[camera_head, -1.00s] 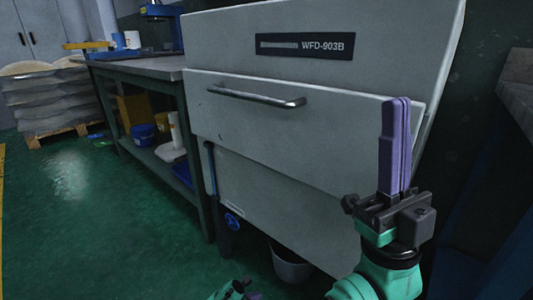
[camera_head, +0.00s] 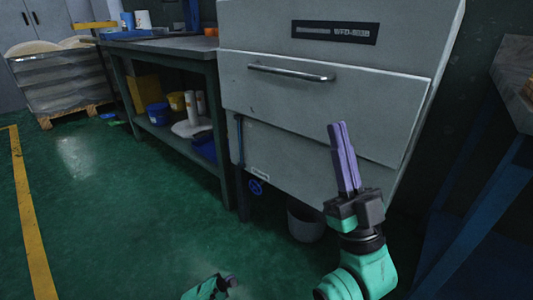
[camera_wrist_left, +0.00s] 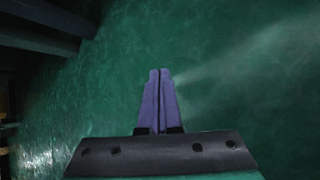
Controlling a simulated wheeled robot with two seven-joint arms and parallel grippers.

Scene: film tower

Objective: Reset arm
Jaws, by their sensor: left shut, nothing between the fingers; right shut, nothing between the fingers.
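My right gripper (camera_head: 338,128) stands upright in front of the white machine (camera_head: 290,110) in the head view. Its two purple fingers are pressed together, with nothing between them. My left arm shows only as a small green and dark part at the bottom edge of the head view, and its fingers are not clear there. In the left wrist view, my left gripper (camera_wrist_left: 160,72) has its purple fingers shut and empty above the bare green floor (camera_wrist_left: 230,80).
The machine has a bar handle (camera_head: 290,73) on its front. A grey bucket (camera_head: 305,222) stands below it. A workbench (camera_head: 165,45) with tubs on its lower shelf is to the left. A loaded pallet (camera_head: 72,115) stands farther back. Open green floor lies at left.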

